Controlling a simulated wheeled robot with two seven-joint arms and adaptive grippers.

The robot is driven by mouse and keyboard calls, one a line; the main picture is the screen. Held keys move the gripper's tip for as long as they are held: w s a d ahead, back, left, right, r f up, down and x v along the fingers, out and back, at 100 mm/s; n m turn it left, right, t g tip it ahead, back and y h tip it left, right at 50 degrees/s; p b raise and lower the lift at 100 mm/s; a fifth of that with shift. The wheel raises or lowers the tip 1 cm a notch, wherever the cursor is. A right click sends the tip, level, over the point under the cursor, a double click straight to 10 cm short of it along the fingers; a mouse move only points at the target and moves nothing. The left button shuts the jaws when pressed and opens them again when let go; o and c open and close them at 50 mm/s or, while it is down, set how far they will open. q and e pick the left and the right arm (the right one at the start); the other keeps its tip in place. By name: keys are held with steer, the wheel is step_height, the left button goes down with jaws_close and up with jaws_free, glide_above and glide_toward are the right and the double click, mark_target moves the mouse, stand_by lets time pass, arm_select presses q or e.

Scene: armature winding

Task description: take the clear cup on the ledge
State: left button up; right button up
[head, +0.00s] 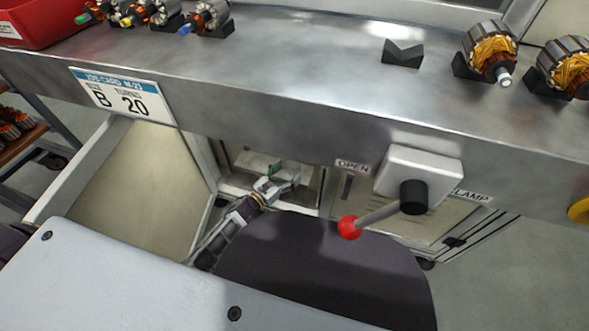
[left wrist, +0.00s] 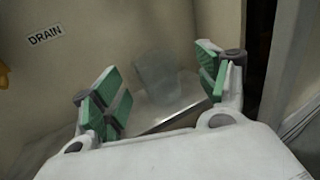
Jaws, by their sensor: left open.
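The clear cup (left wrist: 158,72) stands on a metal ledge (left wrist: 150,122) in the left wrist view, faint and see-through against the beige wall. My left gripper (left wrist: 160,90) is open, its green-padded fingers spread to either side of the cup in the picture. The cup appears beyond the fingers, and I cannot tell the exact gap. In the head view my left gripper (head: 278,178) reaches into the recess under the bench. I cannot make out the cup there. My right gripper is not in view.
A DRAIN label (left wrist: 45,34) is on the wall left of the cup. Above my left arm runs the metal bench (head: 290,70) with wound armatures (head: 490,50) on black cradles. A lever with a red knob (head: 349,227) hangs right of my gripper. An open drawer (head: 120,190) is at left.

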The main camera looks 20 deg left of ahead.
mark_target(295, 163)
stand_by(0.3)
arm_select(q)
steer(key=shift+w+d+r, duration=0.1)
steer(key=shift+w+r, duration=0.05)
steer(key=shift+w, duration=0.3)
steer(key=shift+w+d+r+b, duration=0.15)
steer(key=shift+w+b, duration=0.15)
steer(key=shift+w, duration=0.25)
steer(key=shift+w+d+r+b, duration=0.1)
steer(key=shift+w+b, duration=0.2)
steer(key=shift+w, duration=0.2)
steer(key=shift+w+d+f, duration=0.1)
steer(key=shift+w+d, duration=0.15)
steer(key=shift+w, duration=0.35)
steer(key=shift+w+d+b, duration=0.15)
steer(key=shift+w+b, duration=0.15)
steer(key=shift+w, duration=0.05)
steer(key=c, duration=0.9)
steer(key=shift+c, duration=0.6)
